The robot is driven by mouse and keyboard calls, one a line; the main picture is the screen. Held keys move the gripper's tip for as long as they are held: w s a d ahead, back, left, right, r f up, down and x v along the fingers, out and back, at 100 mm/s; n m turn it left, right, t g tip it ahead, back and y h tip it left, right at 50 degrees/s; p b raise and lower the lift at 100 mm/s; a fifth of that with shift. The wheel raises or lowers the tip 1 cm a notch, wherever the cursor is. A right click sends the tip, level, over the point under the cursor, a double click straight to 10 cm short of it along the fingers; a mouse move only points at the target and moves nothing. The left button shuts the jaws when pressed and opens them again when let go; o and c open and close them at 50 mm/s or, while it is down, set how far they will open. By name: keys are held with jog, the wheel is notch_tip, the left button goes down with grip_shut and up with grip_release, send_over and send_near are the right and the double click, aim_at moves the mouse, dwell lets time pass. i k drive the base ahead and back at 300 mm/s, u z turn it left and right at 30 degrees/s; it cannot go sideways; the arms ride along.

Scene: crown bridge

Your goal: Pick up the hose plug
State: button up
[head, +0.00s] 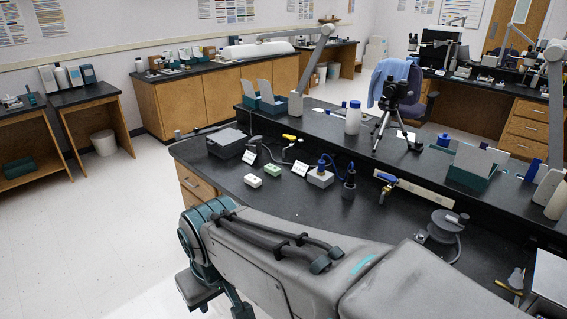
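I cannot surely tell which item is the hose plug. On the black bench (225,176), a small dark upright piece with a blue top (349,183) stands right of a white box (320,179) with a blue fitting on it. A dark blue hose seems to loop between them. A brass and blue tap (387,184) is mounted right of these. A small yellow item (290,137) lies farther back. My grey and teal arm crosses the foreground, and its lower links run off the bottom edge. My gripper does not show.
A white-and-yellow block (253,181) and a white-and-green block (272,170) sit on the bench, with two white cards (249,157) and a dark flat device (227,143). A tripod (388,118) and a white bottle (353,118) stand on the raised shelf. A coiled-hose stand (443,227) is right.

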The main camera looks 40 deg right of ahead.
aim_at(321, 168)
jog(key=u, duration=0.05)
jog(key=i, duration=1.3)
jog(key=z, duration=0.9)
jog(key=i, duration=0.8)
jog(key=z, duration=1.15)
jog(key=i, duration=0.25)
jog(key=z, duration=0.25)
